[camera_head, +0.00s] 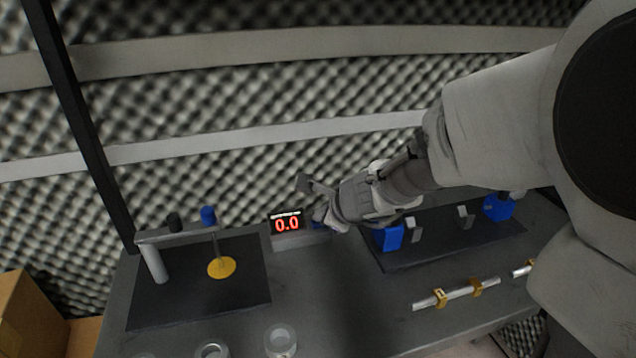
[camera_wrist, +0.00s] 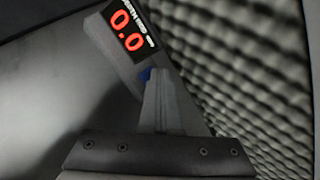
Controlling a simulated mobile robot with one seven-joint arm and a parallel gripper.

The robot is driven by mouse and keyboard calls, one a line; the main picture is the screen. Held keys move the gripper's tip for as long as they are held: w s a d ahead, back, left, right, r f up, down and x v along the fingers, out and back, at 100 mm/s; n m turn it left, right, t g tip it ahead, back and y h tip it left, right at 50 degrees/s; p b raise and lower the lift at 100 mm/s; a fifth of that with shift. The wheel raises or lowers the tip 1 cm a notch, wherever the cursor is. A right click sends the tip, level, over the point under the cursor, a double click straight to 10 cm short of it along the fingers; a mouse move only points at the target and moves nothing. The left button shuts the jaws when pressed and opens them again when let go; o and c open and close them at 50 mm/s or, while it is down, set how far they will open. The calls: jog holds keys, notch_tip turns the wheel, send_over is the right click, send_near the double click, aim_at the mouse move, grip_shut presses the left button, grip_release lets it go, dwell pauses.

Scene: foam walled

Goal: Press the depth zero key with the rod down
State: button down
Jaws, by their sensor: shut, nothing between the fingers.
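The depth readout (camera_head: 287,222) shows a red 0.0 in the head view. It also shows tilted in the wrist view (camera_wrist: 128,30). A small blue key (camera_wrist: 145,74) sits beside the readout on the same grey housing, partly hidden by my fingertips. My gripper (camera_wrist: 158,75) is shut and empty, with its tips right at the blue key; I cannot tell whether they touch it. In the head view my gripper is just right of the readout. The rod (camera_head: 215,245), below a blue cap (camera_head: 208,215), reaches down to a yellow disc (camera_head: 221,267).
The rod's stand (camera_head: 152,262) is on a black mat at the left. A black plate (camera_head: 445,245) with blue blocks lies to the right. Metal bars with brass clamps (camera_head: 455,292) and grey rings (camera_head: 281,341) lie near the front. Foam walls stand close behind the table.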

jog(key=shift+r+p, duration=0.55)
jog(key=shift+r, duration=0.2)
notch_tip(320, 180, up, 5)
jog(key=p, duration=0.4)
jog(key=shift+p, duration=0.35)
jog(key=shift+r, duration=0.1)
